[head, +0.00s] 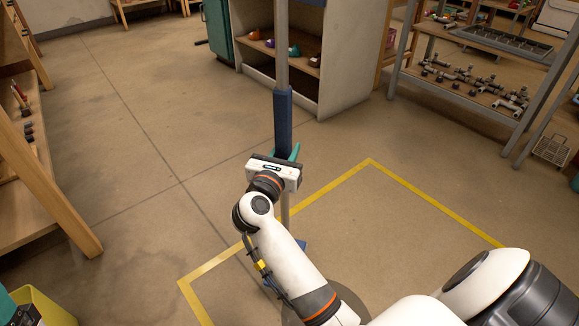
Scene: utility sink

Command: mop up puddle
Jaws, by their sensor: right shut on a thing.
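A mop's upright pole (282,48) rises through the middle of the head view, with a dark blue sleeve (283,115) partway up. The mop's lower end is mostly hidden by my arm. A darker, curved-edged patch (352,302) shows beside my forearm at the bottom; I cannot tell whether it is the puddle. My left gripper is out of view.
Yellow tape (430,200) marks an area on the concrete floor. Wooden shelving (40,190) stands at left, a grey cabinet (350,60) behind the pole, and a rack of pipe fittings (470,85) at right. A yellow bin (45,308) is at lower left. The floor left of the pole is clear.

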